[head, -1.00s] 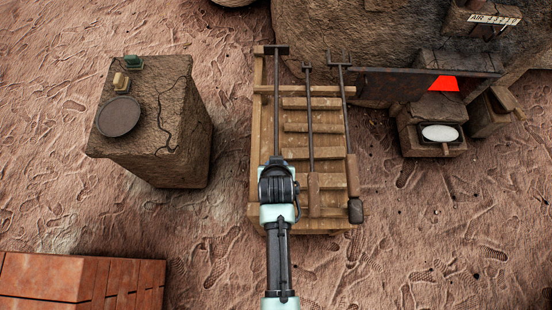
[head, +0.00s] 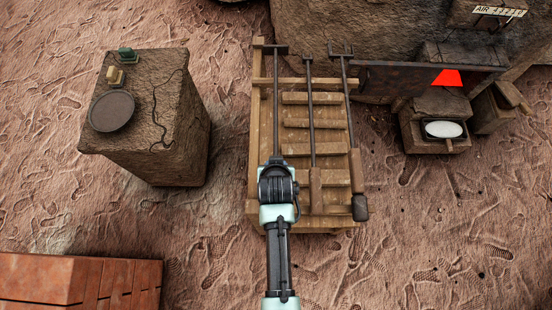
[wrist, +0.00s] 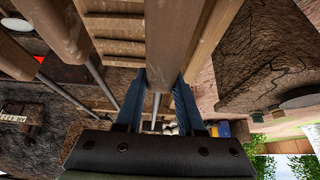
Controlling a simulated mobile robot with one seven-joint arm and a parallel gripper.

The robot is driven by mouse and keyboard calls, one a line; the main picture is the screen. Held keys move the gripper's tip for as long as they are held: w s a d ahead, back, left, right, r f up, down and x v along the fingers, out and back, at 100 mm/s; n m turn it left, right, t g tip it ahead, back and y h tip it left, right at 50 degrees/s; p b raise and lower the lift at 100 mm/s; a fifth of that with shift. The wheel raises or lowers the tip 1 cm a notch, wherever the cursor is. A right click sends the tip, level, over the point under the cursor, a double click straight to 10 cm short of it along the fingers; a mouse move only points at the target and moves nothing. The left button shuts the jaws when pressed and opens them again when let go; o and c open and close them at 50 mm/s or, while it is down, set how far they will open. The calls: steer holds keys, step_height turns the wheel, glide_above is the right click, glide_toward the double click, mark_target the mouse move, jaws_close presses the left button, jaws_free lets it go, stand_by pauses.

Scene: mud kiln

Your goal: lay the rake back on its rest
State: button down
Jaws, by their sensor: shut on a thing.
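The rake (head: 277,110) is a long dark rod with a flat crosswise head at the top. It lies lengthwise along the left side of the wooden rack (head: 255,140). My gripper (head: 277,168) is at the rake's lower end; my wrist hides its fingers in the head view. In the wrist view the two blue fingers of my gripper (wrist: 160,100) are shut on the rake's wooden handle (wrist: 172,40). The rod crosses above the rack's top bar (head: 325,81); I cannot tell whether it touches.
Two other long tools lie on the rack, a middle one (head: 311,115) and a right one (head: 349,110). A kiln with a red glowing opening (head: 447,77) stands right. A block with a round plate (head: 111,111) stands left. Bricks (head: 80,280) are front left.

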steer(key=shift+f, duration=0.2)
steer(key=shift+f+b, duration=0.6)
steer(key=shift+f, duration=0.1)
steer(key=shift+s+f, duration=0.1)
steer(key=shift+f, duration=0.35)
stand_by(0.6)
steer(key=shift+c, duration=2.3)
jaws_free()
steer(key=shift+s+f, duration=0.1)
steer(key=shift+f, duration=0.05)
step_height(320, 180, up, 9)
steer(key=p, duration=0.8)
steer(key=shift+r+p, duration=0.2)
steer(key=shift+p, duration=0.1)
steer(key=shift+f, duration=0.1)
